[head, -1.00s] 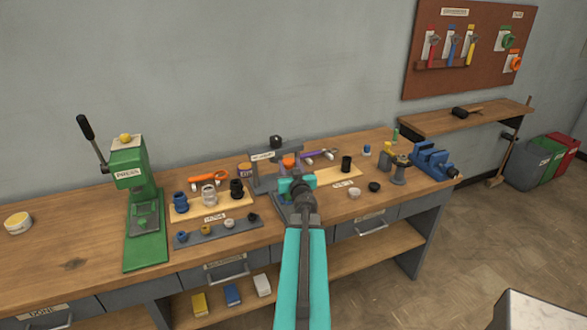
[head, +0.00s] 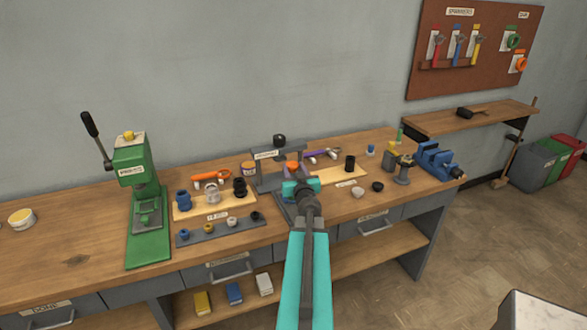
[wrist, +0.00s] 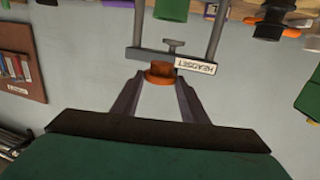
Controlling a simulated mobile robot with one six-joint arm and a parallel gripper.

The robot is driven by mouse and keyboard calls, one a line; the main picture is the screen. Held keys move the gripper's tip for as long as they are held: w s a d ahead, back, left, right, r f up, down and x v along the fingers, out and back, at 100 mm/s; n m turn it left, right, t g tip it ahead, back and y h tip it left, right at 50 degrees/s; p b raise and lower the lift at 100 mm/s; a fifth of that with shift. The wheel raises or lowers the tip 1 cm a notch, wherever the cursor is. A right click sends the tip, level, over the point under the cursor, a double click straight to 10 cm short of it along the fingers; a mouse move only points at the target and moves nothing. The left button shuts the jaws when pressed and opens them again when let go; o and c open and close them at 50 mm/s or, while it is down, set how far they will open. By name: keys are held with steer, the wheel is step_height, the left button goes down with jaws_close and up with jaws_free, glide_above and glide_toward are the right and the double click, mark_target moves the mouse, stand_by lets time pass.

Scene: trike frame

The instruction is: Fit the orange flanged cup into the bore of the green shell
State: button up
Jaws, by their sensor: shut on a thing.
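My gripper (wrist: 160,80) is shut on the orange flanged cup (wrist: 160,72), held between the fingertips in the wrist view. In the head view the cup (head: 292,167) shows just beyond my teal wrist, in front of the grey headset press (head: 263,182). A green cylindrical part (wrist: 171,9), which looks like the green shell, is between the press posts at the top edge of the wrist view. That view looks inverted. The cup is apart from this green part. The shell's bore is not visible, and my arm hides the press base in the head view.
The press crossbar (wrist: 150,56) and its screw are close to the cup. A green lever press (head: 132,170) stands at left. A board with several cups (head: 215,203) and a grey strip of small parts are left of my arm. A blue vise (head: 435,160) is at right.

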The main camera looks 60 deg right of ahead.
steer(key=shift+f+b, duration=1.2)
steer(key=shift+f, duration=0.7)
steer(key=shift+p, duration=0.85)
stand_by(0.9)
steer(key=shift+f+b, duration=1.05)
steer(key=shift+f, duration=0.35)
stand_by(0.7)
steer(key=o, duration=1.2)
steer(key=shift+c, duration=0.2)
steer(key=shift+a, duration=0.15)
